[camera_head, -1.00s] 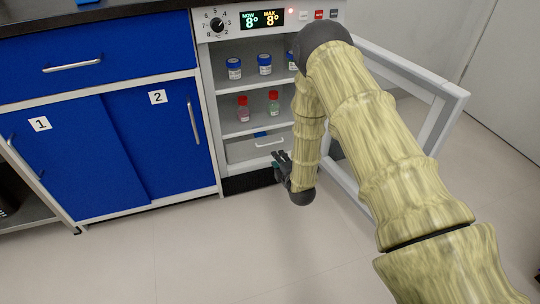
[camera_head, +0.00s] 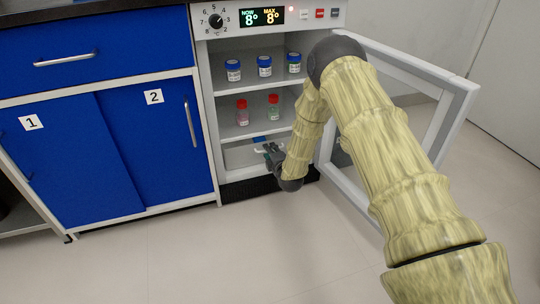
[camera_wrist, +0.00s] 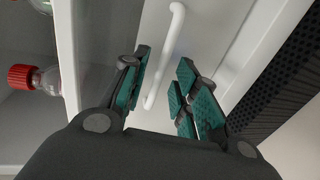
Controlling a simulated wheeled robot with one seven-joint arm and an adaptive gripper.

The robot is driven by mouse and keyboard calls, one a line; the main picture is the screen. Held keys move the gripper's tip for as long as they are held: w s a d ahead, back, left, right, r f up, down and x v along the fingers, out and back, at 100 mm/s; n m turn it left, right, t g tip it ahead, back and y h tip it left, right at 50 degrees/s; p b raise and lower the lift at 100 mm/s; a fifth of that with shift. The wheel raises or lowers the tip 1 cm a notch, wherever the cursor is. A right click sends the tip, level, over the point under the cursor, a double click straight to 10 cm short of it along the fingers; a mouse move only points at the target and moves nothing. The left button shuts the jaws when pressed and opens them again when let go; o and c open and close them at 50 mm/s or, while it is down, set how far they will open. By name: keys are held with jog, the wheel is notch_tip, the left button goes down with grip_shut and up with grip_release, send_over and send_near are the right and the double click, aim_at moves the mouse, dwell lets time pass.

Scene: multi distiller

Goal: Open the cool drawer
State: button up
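The cool drawer (camera_head: 239,157) is the light grey front at the bottom of the cooler, and it looks closed. Its white bar handle (camera_wrist: 163,55) runs up the middle of the wrist view. My gripper (camera_head: 270,152) is in front of the drawer, at the height of its handle. In the wrist view my gripper (camera_wrist: 165,90) is open, with teal pads on both sides of the handle's lower end. A gap shows between the handle and each pad. My gripper hides part of the handle in the head view.
The cooler door (camera_head: 443,122) stands open on the right, beside my arm. Bottles with blue caps (camera_head: 264,66) and red-capped bottles (camera_head: 242,112) stand on the shelves above. Blue cabinets (camera_head: 150,140) are on the left. The floor (camera_head: 215,260) in front is clear.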

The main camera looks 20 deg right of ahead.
jog(key=shift+w, duration=0.3)
grip_shut()
jog(key=shift+s, duration=0.1)
